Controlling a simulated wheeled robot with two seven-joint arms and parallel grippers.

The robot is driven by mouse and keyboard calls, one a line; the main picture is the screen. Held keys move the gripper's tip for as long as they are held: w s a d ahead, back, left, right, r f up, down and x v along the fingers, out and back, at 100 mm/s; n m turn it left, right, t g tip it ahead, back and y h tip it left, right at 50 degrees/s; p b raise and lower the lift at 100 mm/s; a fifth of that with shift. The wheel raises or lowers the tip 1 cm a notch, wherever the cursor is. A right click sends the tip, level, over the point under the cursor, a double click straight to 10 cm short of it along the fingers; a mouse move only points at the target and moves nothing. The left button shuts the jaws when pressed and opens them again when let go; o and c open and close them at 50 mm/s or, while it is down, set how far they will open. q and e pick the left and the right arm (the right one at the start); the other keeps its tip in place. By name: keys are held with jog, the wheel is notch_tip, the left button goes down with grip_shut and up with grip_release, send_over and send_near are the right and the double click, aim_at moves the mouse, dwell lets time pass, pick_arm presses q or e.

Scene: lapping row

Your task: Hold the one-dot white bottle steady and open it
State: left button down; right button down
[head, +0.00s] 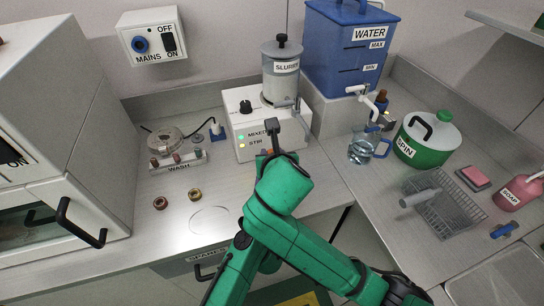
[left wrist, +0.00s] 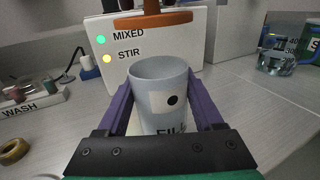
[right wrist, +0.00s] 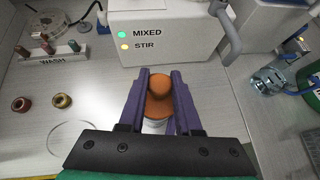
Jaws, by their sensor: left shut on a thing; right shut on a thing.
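The white bottle (left wrist: 160,102) stands upright in the left wrist view, with one black dot and partly hidden lettering on its front. My left gripper (left wrist: 158,88) is shut on its sides. The bottle's round top shows uncovered. An orange-brown lid (left wrist: 152,20) is above and behind the rim, apart from it. In the right wrist view my right gripper (right wrist: 160,80) is shut on this lid (right wrist: 160,88), and a bit of the white bottle (right wrist: 154,126) shows below.
The white MIXED/STIR box (head: 262,125) stands close behind. A glass jug (head: 362,150), a green SPIN container (head: 425,140) and a wire basket (head: 440,205) are to the right.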

notch_tip(320, 180, up, 3)
jog(key=shift+f, duration=0.15)
pick_arm(q)
grip_release()
